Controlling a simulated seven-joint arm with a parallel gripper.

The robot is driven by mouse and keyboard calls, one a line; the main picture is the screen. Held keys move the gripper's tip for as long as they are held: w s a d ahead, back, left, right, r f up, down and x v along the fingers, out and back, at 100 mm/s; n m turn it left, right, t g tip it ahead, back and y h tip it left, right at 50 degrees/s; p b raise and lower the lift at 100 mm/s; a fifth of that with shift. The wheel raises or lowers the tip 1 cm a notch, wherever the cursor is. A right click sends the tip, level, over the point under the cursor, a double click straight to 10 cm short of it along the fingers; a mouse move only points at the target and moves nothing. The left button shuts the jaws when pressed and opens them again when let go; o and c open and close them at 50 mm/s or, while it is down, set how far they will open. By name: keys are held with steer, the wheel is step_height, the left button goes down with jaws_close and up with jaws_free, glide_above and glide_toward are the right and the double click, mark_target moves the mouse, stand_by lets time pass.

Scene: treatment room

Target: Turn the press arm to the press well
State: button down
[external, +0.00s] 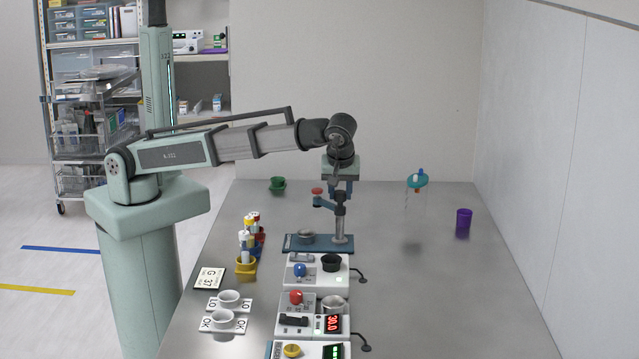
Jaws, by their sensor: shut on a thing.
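The press stands on a blue base plate (322,247) in the middle of the table. Its grey post rises at the right of the plate. The press arm (326,204) reaches left from the post and carries a red knob (317,191). The press well (306,236), a low round metal dish, sits on the left of the plate. In this view the arm's knob end is above and slightly right of the well. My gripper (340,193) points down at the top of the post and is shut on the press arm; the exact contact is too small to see.
Several devices with coloured knobs, including a blue knob (300,270), line the front. A yellow tube holder (246,268) and white cups (228,299) stand left. A green bowl (278,184) is behind; a purple cup (463,219) stands right. The table's right side is mostly clear.

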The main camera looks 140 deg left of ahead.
steer(key=shift+a+f+n+h, duration=0.1)
steer(key=shift+n+h, duration=0.4)
steer(key=shift+n, duration=0.7)
steer(key=c, duration=0.8)
jaws_free()
steer(key=shift+o, duration=0.2)
